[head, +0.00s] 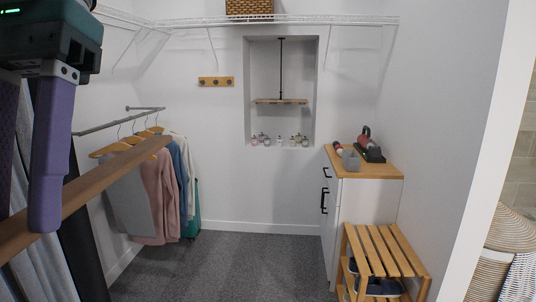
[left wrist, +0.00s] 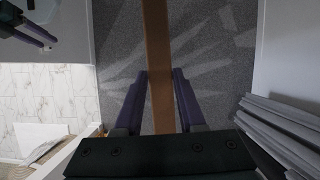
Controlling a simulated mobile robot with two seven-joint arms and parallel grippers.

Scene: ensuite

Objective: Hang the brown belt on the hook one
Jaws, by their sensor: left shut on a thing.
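The brown belt (head: 110,172) is a long, straight strip in the head view, running from the lower left up toward the hanging clothes. My left gripper (head: 28,215) is shut on it. In the left wrist view the belt (left wrist: 158,50) passes between the two purple fingers of the left gripper (left wrist: 160,75). A wooden hook rail (head: 216,82) with dark round hooks is on the back wall, left of the niche. The belt is apart from it. The purple fingers of my right gripper (left wrist: 32,35) show at the top left of the left wrist view; their opening is unclear.
Clothes (head: 160,190) hang from a grey rail (head: 105,125) on the left, close to the belt's far end. A wall niche (head: 282,95) holds small bottles. A white cabinet (head: 350,220) and a slatted wooden rack (head: 385,255) stand at right. The carpet between is clear.

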